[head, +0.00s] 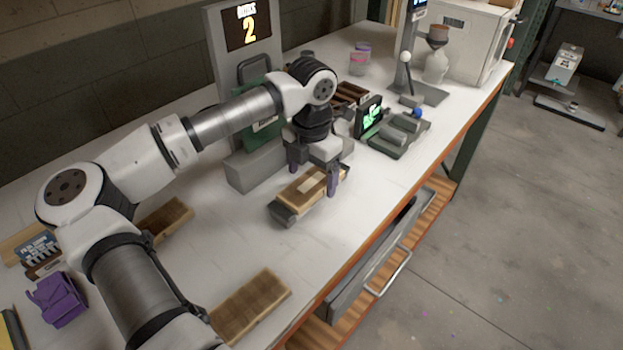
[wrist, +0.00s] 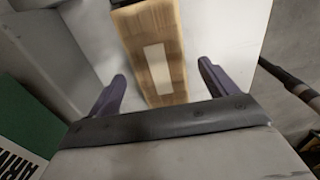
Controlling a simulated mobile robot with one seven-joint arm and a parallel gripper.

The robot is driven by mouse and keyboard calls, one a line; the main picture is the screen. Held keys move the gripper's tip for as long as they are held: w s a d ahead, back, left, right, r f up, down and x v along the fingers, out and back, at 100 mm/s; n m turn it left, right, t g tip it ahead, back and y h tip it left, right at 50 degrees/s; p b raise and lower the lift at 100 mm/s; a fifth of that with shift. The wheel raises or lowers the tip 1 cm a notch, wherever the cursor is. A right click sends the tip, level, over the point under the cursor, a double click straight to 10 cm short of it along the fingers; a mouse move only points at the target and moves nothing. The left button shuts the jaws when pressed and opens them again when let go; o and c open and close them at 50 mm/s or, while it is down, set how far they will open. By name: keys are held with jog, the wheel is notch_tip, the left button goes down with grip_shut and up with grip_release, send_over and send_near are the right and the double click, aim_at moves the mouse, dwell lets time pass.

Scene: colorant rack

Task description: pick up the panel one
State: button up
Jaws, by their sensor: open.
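A light wooden panel (head: 299,193) with a pale rectangular label lies on a dark grey block (head: 284,217) on the white bench. It also shows in the wrist view (wrist: 148,40), its near end close to my fingers. My gripper (head: 314,178) is open, with its purple fingers pointing down at the panel's far end. In the wrist view my gripper (wrist: 161,78) has one finger on each side of the panel, with gaps showing. I cannot tell how far the fingertips are above the bench. Any number on the label is unreadable.
Two other wooden panels lie on the bench, one at the front (head: 252,306) and one at the left (head: 168,221). A grey stand (head: 228,75) with a "2" sign rises behind my gripper. A small green-screen device (head: 371,115) stands at right.

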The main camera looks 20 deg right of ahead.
jog(key=shift+f, duration=0.55)
jog(key=c, duration=1.2)
jog(key=shift+r, duration=0.1)
